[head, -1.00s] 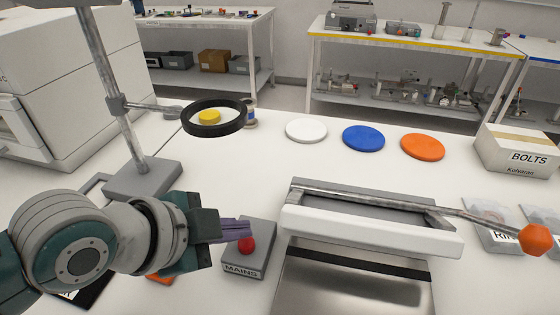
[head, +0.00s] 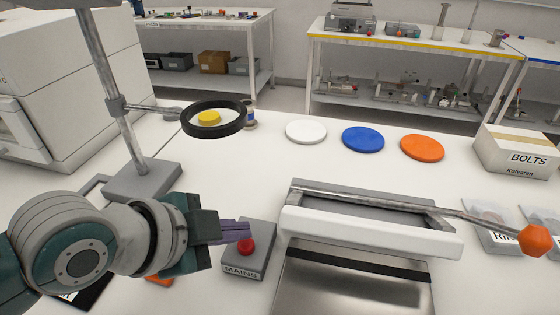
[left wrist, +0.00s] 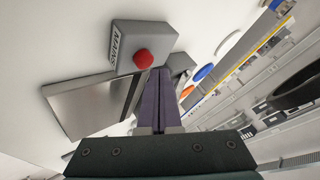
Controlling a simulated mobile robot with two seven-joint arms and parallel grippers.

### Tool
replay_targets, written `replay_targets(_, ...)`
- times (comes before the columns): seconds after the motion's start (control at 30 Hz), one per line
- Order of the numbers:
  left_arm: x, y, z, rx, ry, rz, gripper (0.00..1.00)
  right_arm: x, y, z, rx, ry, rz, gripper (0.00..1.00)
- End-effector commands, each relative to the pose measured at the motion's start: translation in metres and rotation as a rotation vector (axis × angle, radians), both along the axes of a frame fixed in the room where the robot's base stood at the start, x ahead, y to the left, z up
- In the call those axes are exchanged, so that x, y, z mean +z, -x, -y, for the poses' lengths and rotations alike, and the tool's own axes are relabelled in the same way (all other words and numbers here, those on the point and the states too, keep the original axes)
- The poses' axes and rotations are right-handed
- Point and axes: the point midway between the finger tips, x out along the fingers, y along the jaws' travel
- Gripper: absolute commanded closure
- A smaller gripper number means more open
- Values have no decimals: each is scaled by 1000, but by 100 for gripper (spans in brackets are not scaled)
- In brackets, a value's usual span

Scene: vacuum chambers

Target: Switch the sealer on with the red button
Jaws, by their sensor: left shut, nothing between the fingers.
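The red button (head: 247,246) sits on top of a grey box marked MAINS (head: 258,264), left of the sealer. The sealer (head: 372,232) has a white bar, a steel front plate and a long lever with an orange knob (head: 536,240). My left gripper (head: 238,231) is shut and empty, its purple fingers just beside and above the red button. In the left wrist view the red button (left wrist: 143,59) shows close to the fingertips (left wrist: 159,75); I cannot tell whether they touch. My right gripper is not in view.
A magnifier ring on a metal stand (head: 213,118) rises behind my left arm. White, blue (head: 363,139) and orange discs lie at the back of the table. A BOLTS box (head: 517,150) stands at the right. The table centre behind the sealer is clear.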

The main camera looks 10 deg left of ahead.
Motion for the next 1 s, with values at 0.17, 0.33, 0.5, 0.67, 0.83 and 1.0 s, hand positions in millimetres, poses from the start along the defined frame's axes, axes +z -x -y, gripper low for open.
replay_targets(0.17, 0, 0, 0, 0, 0, 0, 100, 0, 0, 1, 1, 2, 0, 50)
replay_targets(0.33, 0, 0, 0, 0, 0, 0, 100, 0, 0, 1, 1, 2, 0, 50)
replay_targets(0.5, 0, 0, 0, 0, 0, 0, 100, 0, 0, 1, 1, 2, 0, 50)
replay_targets(0.67, -3, 0, 0, 0, -1, -1, 100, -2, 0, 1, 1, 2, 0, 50)
replay_targets(0.83, -9, 0, 0, -1, -1, 0, 100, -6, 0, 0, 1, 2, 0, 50)
replay_targets(1.0, -9, 0, 0, 1, 0, 1, 100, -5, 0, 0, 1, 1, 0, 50)
